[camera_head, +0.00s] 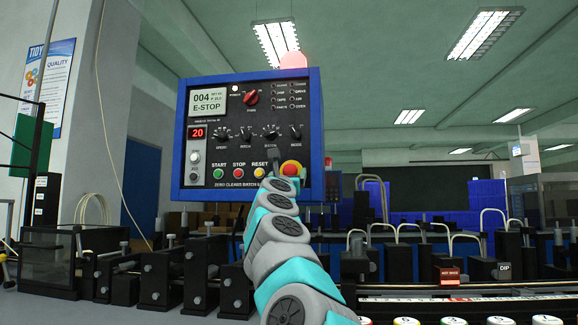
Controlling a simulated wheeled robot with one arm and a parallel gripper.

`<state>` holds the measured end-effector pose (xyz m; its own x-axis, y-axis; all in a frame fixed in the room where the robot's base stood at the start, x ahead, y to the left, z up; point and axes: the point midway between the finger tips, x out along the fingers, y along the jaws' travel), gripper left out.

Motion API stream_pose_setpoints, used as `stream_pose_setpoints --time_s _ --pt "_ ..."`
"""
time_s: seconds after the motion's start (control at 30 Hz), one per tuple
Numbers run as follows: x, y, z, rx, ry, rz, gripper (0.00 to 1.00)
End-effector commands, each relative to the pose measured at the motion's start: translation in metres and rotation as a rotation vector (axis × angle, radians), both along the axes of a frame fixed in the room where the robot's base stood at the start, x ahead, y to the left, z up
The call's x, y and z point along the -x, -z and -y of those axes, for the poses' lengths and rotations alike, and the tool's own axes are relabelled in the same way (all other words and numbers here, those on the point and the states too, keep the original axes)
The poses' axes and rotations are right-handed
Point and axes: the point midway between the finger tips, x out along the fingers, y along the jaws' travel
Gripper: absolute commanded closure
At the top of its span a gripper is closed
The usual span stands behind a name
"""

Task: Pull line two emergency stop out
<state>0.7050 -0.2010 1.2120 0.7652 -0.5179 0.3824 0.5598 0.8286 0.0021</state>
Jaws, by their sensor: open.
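The emergency stop (291,168) is a red mushroom button on a yellow surround, at the lower right of a blue-framed control panel (207,150). My arm rises from the bottom and partly covers the button's lower side. The panel display (207,102) reads "004" and "E-STOP".
Green START (218,173), red STOP (239,173) and yellow RESET (259,173) buttons line the panel's lower edge left of my arm. Several black knobs sit above them. A red rotary switch (251,97) is higher up. Black machine fixtures (155,277) crowd the bench below.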

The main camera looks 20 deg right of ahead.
Motion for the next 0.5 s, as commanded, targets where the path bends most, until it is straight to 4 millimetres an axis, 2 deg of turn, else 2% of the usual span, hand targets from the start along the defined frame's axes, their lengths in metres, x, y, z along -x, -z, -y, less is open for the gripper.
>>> stream_pose_setpoints --time_s 0.2,0.5 --pt "-0.0085 -0.0036 0.0054 0.001 0.002 -0.002 0.20" --pt "-0.0090 -0.0032 0.0055 0.002 0.001 -0.001 0.21"
